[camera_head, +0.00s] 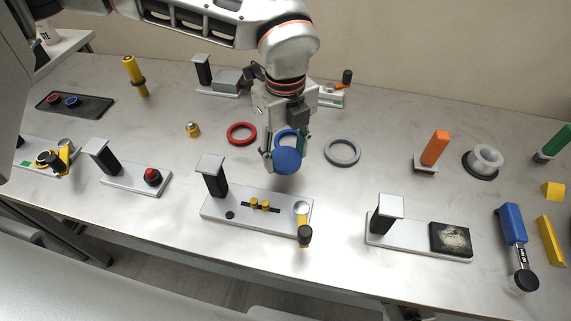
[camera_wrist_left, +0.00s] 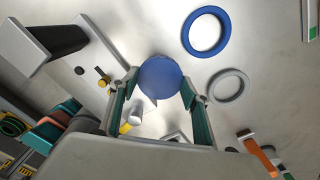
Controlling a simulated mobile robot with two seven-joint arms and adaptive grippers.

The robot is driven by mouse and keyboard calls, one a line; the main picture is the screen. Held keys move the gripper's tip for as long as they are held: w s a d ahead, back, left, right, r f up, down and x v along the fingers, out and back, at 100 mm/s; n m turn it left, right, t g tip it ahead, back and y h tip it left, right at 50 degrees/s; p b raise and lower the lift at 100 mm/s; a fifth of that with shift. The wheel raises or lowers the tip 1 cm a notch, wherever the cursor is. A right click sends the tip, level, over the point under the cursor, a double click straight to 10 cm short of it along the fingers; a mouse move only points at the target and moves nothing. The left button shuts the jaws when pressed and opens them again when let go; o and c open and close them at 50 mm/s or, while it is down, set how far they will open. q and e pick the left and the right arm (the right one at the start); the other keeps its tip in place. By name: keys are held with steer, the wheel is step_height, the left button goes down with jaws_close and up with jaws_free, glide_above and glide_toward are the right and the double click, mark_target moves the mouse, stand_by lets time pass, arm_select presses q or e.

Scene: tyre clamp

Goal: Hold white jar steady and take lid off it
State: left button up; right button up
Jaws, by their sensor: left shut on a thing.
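My left gripper (camera_head: 286,163) points down over the middle of the table, shut on a blue round disc (camera_head: 287,161), which looks like a lid. In the left wrist view the disc (camera_wrist_left: 160,78) sits between the two fingertips (camera_wrist_left: 159,84). No jar shows under the disc in either view, though the fingers and disc hide some of the table. A white, round, hollow piece (camera_head: 486,157) stands on a black disc at the right. I cannot tell whether it is the white jar. My right gripper is not in view.
Red (camera_head: 241,133), blue (camera_head: 283,133) and grey (camera_head: 342,152) rings lie around the gripper. A clamp board (camera_head: 238,219) with a post stands just in front. Another board (camera_head: 420,250) is at the front right. An orange block (camera_head: 435,148) stands at the right.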

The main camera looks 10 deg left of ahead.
mark_target(286, 168)
arm_select(q)
steer(key=shift+f, duration=0.5)
step_height(286, 168, down, 4)
steer(key=shift+r, duration=0.1)
steer(key=o, duration=1.2)
